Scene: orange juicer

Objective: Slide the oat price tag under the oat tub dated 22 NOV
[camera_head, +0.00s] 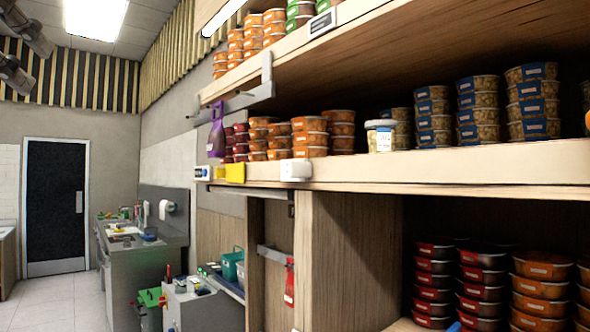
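A clear tub with a pale lid and white label (381,137) stands alone near the front edge of the middle shelf (450,166). Behind it to the right are stacks of tubs with pale contents and blue labels (534,103). The print on all labels is too small to read, so I cannot tell which tub is dated 22 NOV. A white tag or holder (295,170) sits on the shelf's front edge, left of the lone tub. A dark-framed tag (321,23) is on the upper shelf's edge. I cannot tell which is the oat tag. Neither gripper is recognisable in view.
Orange tubs (309,137) and a purple bottle (216,133) stand left on the middle shelf. A yellow piece (235,173) hangs at its edge. Dark red tubs (433,285) and orange tubs (540,290) fill the lower bay. A metal counter (130,262) and open floor lie left.

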